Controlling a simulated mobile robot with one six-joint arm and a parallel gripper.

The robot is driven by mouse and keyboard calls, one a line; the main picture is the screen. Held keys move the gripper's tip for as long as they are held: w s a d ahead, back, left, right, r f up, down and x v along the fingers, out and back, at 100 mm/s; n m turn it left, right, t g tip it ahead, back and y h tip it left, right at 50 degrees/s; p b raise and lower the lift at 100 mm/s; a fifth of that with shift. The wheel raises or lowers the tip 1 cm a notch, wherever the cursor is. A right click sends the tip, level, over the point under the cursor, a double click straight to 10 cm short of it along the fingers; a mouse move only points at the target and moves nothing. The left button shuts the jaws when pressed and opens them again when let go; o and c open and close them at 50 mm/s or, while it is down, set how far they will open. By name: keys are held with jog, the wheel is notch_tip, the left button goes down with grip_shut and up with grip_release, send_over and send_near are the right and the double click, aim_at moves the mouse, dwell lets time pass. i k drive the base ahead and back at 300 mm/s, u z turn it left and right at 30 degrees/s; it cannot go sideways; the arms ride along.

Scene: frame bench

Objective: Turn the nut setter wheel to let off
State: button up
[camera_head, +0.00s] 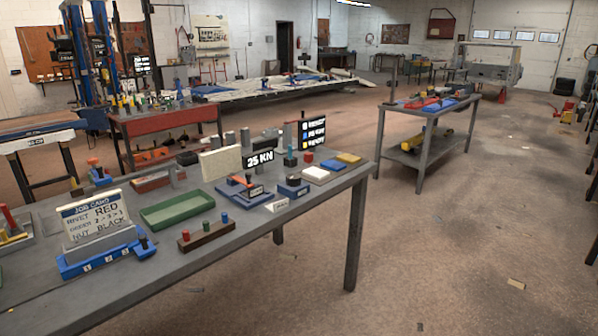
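No wheel can be made out clearly, and I cannot tell which device is the nut setter. On the near grey bench (200,277), a blue device with an orange-red lever (240,189) stands right of the middle. A blue box (293,190) with a dark teal post (290,158) above it stands to its right. Behind them a black display (259,158) reads "25 KN". At the left, a job card (96,216) reads "RIVET RED", an order line and "NUT BLACK". A blue block (103,259) with numbered places lies before it. My gripper is not in view.
A green tray (163,220) and a brown block with red, green and blue pegs (207,236) lie mid-bench. White (317,176), blue and yellow pads line its right end. A second grey bench (430,112) stands behind at the right. The floor at the right is mostly clear.

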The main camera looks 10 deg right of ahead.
aim_at(293, 181)
jog(key=i, duration=0.85)
jog(key=u, duration=0.05)
